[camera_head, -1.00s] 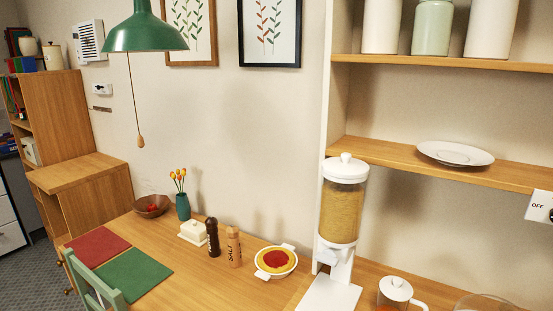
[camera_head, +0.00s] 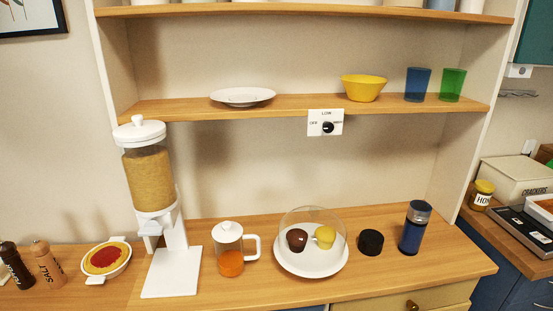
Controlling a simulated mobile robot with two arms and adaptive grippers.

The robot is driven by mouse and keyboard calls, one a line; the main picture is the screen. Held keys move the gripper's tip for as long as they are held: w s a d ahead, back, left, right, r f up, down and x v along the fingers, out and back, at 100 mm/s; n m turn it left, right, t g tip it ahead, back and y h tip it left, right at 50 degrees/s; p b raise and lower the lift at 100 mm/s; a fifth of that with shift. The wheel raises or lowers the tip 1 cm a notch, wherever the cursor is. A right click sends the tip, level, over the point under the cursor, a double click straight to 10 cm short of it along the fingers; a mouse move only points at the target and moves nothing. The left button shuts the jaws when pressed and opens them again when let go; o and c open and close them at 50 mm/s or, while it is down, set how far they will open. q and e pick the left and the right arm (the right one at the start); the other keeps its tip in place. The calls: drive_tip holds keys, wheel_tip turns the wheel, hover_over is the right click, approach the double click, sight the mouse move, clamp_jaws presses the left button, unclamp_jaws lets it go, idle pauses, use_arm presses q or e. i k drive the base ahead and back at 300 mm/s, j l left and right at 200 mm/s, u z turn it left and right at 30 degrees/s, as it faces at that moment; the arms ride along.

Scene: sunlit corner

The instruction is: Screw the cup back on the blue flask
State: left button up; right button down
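The blue flask (camera_head: 413,230) stands upright on the wooden counter at the right. It has a blue body and a grey, see-through-looking upper part. A short black cup (camera_head: 370,242) sits on the counter just left of the flask, apart from it. It is too small to tell which way up the cup is. Neither of my grippers shows in the head view.
A glass dome over two muffins on a white plate (camera_head: 312,268) stands left of the black cup. A jug with orange liquid (camera_head: 230,250) and a cereal dispenser (camera_head: 152,190) stand further left. A shelf (camera_head: 300,106) runs above. Counter right of the flask is clear.

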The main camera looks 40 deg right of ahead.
sight(417, 217)
drive_tip(key=z, duration=2.2)
